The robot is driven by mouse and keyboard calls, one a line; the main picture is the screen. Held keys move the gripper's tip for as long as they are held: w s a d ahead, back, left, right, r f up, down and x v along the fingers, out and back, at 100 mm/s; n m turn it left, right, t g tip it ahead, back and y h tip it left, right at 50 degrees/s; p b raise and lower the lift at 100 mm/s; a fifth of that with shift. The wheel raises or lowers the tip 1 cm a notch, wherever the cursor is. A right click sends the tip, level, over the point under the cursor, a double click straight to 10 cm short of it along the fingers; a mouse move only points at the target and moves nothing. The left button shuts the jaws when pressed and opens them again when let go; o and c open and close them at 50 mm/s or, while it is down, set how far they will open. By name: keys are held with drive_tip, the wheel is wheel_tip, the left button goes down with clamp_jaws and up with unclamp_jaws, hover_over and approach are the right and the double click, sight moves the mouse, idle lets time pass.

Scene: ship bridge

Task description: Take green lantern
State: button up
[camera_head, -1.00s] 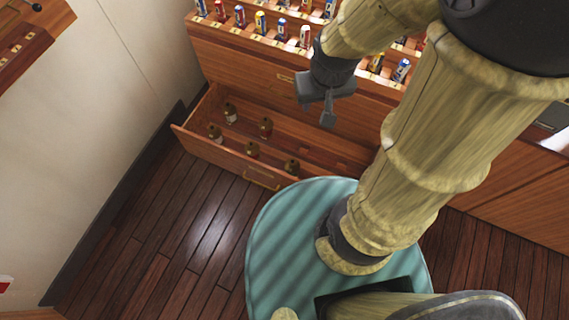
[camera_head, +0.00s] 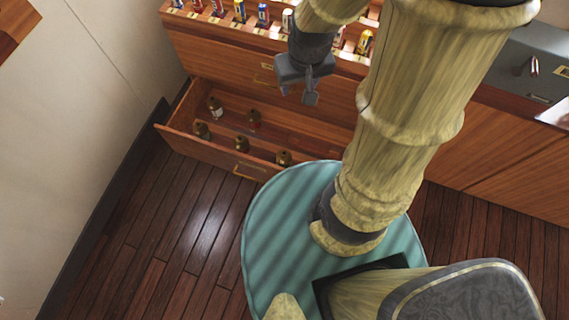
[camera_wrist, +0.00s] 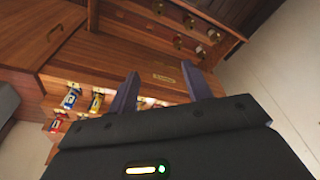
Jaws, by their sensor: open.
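Several small brass-topped lanterns stand in an open drawer (camera_head: 194,142). They include a lantern with a pale body (camera_head: 216,107) at the back left, a dark one (camera_head: 254,119) at the back, and a front one (camera_head: 241,144). I cannot tell which is green. In the wrist view lanterns show small at the top right, one of them pale (camera_wrist: 213,35). My gripper (camera_head: 297,92) is open and empty, above and to the right of the lanterns in the head view. Its two fingers show apart in the wrist view (camera_wrist: 161,82).
The wooden cabinet (camera_head: 215,55) has rows of coloured cans in slots along its top, one a blue can (camera_head: 263,14). A pale wall (camera_head: 60,130) rises at the left. Dark plank floor (camera_head: 190,230) lies clear in front. A grey box (camera_head: 525,65) is at the right.

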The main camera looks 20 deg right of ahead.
drive_tip(key=w+f+b, duration=0.4)
drive_tip(key=f+b, duration=0.6)
drive_tip(key=f, duration=0.6)
drive_tip(key=w+f+n+g+b, duration=0.1)
drive_tip(key=w+f+b, duration=0.3)
drive_tip(key=f+b, duration=0.7)
drive_tip(key=w+f+g+b, duration=0.1)
drive_tip(key=w+f+b, duration=0.2)
drive_tip(key=f+b, duration=0.7)
wheel_tip(320, 180, down, 11)
drive_tip(key=shift+w+f+n+b, duration=0.15)
drive_tip(key=shift+w+n+b, duration=0.15)
drive_tip(key=shift+w, duration=0.1)
drive_tip(key=shift+d, duration=0.1)
drive_tip(key=b, duration=0.6)
hover_over(284, 153)
drive_tip(key=f, duration=1.2)
drive_tip(key=shift+s+d, duration=0.2)
drive_tip(key=shift+s, duration=0.15)
drive_tip(key=shift+f, duration=0.1)
drive_tip(key=shift+p, duration=0.3)
drive_tip(key=f+b, duration=0.2)
drive_tip(key=f, duration=0.1)
drive_tip(key=w+f+b, duration=0.1)
drive_tip(key=f, duration=0.1)
drive_tip(key=shift+a+f, duration=0.15)
